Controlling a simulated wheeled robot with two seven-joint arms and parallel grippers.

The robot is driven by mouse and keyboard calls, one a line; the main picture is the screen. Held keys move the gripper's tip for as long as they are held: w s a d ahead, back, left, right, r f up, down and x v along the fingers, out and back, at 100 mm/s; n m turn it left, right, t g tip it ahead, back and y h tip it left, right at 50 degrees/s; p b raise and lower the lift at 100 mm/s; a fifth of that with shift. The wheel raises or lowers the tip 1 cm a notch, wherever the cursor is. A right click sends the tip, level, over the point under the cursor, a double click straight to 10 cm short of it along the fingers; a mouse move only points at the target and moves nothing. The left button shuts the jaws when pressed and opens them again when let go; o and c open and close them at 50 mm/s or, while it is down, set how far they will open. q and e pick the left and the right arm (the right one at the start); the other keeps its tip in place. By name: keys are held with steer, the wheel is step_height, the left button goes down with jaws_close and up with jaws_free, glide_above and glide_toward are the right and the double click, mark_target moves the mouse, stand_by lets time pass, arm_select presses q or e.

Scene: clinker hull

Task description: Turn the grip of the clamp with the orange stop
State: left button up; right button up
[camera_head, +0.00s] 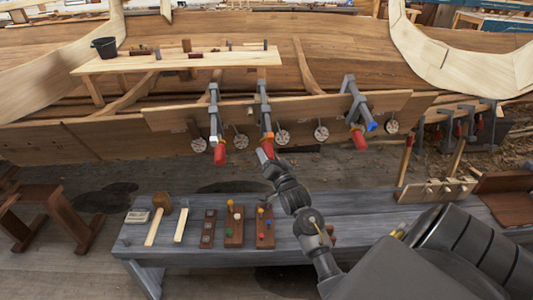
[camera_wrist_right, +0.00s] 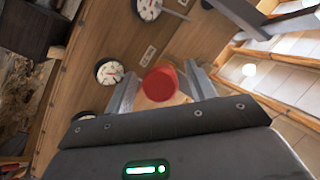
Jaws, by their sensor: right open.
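The clamp with the orange stop (camera_head: 268,135) is the middle one of three on the hull plank; its grey bar (camera_head: 264,103) stands near upright. Its red grip is at the lower end, partly hidden by my right gripper (camera_head: 267,158) in the head view. In the right wrist view the red grip (camera_wrist_right: 160,83) shows end-on between the two fingers of my open right gripper (camera_wrist_right: 163,88), with gaps at the sides. I cannot tell how deep it sits between them. My left gripper is not in view.
A clamp with a white stop (camera_head: 213,120) is close on the left; one with a blue stop (camera_head: 371,126) is farther right. Round dials (camera_head: 321,133) line the plank. A grey bench (camera_head: 350,222) with tools stands below. A plank shelf (camera_head: 165,62) is above.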

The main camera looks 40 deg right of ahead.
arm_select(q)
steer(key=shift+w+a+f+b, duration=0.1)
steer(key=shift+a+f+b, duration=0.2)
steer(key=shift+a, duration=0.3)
arm_select(e)
steer(key=v, duration=0.8)
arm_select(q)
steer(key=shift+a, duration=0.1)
arm_select(e)
steer(key=shift+f, duration=0.1)
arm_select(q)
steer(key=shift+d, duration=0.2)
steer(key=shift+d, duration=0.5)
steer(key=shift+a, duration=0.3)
